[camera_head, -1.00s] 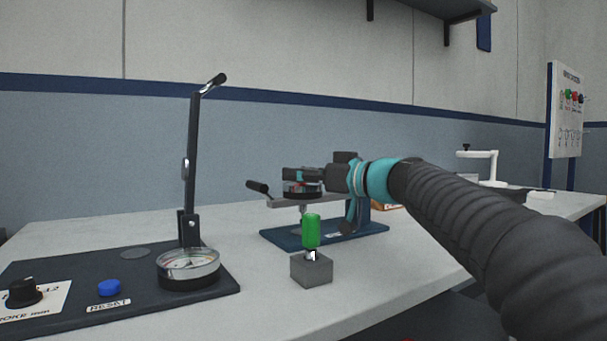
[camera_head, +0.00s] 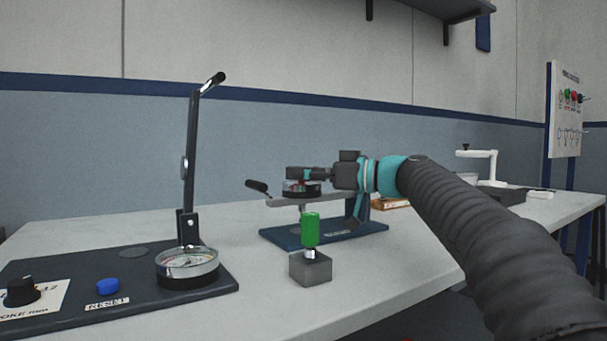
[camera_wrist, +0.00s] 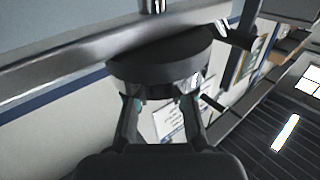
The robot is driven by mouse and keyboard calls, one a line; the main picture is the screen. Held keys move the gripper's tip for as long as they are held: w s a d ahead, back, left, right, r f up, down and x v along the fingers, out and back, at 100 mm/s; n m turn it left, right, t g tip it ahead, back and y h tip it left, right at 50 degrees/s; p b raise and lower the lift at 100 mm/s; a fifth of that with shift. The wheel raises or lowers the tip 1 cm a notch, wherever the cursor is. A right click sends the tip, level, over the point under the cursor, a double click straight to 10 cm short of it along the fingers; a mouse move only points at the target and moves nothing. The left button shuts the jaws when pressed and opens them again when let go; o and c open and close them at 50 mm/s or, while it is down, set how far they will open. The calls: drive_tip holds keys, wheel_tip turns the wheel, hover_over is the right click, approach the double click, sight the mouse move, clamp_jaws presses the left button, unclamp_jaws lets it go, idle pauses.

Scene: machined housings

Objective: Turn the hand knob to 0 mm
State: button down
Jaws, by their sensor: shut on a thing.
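A dark round knob (camera_head: 300,190) with a light, marked band sits on the grey bar (camera_head: 345,192) of a fixture with a blue base (camera_head: 280,236). In the wrist view the knob (camera_wrist: 160,62) is a wide dark disc under the silver bar (camera_wrist: 85,52). My gripper (camera_head: 302,174) reaches it from the right. In the wrist view my gripper (camera_wrist: 160,101) has one finger on each side of the narrower part of the knob and is shut on it. The scale reading is too small to tell.
A black lever handle (camera_head: 257,186) sticks out left of the fixture. A green-handled piece (camera_head: 311,228) stands on a grey block (camera_head: 310,268) in front. At left, a dark panel holds a gauge (camera_head: 187,264), a blue button (camera_head: 108,286), a black dial (camera_head: 22,291) and an upright lever (camera_head: 191,150).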

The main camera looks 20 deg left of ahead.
drive_tip(key=shift+s, duration=0.1)
drive_tip(key=c, duration=1)
unclamp_jaws()
drive_tip(key=d, duration=1.2)
drive_tip(key=shift+s, duration=0.35)
drive_tip(key=shift+r, duration=0.1)
